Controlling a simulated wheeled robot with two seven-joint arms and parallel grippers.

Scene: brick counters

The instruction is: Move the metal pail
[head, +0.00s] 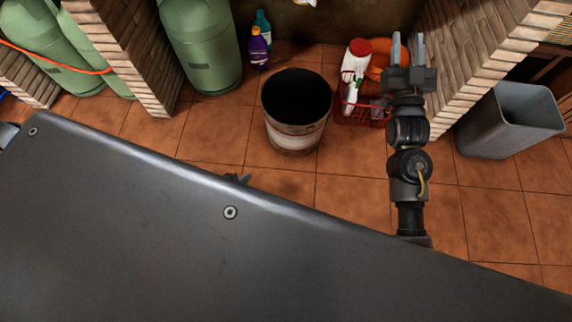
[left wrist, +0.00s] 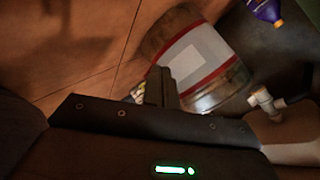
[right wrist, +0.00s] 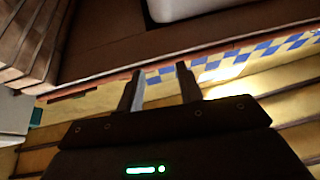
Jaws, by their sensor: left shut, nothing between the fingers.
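The metal pail (head: 296,139) stands upright on the tiled floor in the head view, its dark open mouth facing up. It has a pale label with a reddish band, also seen in the left wrist view (left wrist: 222,83). My left gripper (left wrist: 160,86) is shut and empty, with the pail just beyond its fingertips; I cannot tell whether they touch. In the head view only a small tip of my left gripper (head: 238,179) shows past my dark body, below and left of the pail. My right gripper (head: 408,48) is open and empty, raised to the right of the pail.
A red basket (head: 362,117) with bottles stands close to the pail's right. A grey bin (head: 510,120) is further right. Green gas cylinders (head: 200,45) and a purple bottle (head: 259,50) stand behind left. Brick pillars (head: 125,55) flank the space. Floor in front of the pail is clear.

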